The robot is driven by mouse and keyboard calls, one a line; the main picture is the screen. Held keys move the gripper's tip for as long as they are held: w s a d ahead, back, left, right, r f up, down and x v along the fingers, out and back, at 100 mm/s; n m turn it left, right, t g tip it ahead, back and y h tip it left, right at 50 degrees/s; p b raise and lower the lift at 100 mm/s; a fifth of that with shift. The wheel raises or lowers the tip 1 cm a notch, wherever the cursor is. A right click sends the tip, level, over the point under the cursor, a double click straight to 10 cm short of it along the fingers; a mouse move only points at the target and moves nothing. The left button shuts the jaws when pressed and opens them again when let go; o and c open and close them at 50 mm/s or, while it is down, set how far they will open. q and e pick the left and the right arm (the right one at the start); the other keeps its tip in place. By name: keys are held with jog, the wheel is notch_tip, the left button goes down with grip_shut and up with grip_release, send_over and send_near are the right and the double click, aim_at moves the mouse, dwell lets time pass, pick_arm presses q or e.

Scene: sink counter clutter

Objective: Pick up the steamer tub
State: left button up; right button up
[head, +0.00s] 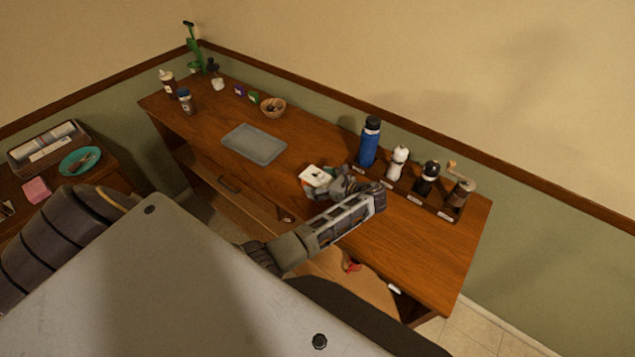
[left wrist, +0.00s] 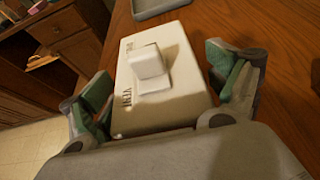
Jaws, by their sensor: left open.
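The steamer tub (head: 313,174) is a white rounded box on the wooden counter in the head view. In the left wrist view the tub (left wrist: 188,98) shows a raised square knob on its lid and the lettering "VENT" along its edge. My left gripper (head: 325,181) is open, with its green-padded fingers on either side of the tub. In the left wrist view a gap shows beside the right finger; contact at the left finger is unclear. My right gripper is not in view.
A blue bottle (head: 369,142), a white mill (head: 397,162) and darker mills stand on a rack behind the left gripper. A grey tray (head: 254,144) lies left of the tub, with a small bowl (head: 273,107) beyond it. The counter's right front is clear.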

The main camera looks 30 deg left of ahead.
pick_arm(q)
jog(key=shift+a+f, duration=0.1)
jog(key=shift+a, duration=0.1)
dwell(0.3)
jog(key=c, duration=1.2)
jog(key=shift+r, duration=0.6)
jog(key=shift+r+b, duration=0.35)
jog(key=shift+r, duration=4.1)
jog(key=shift+c, duration=0.2)
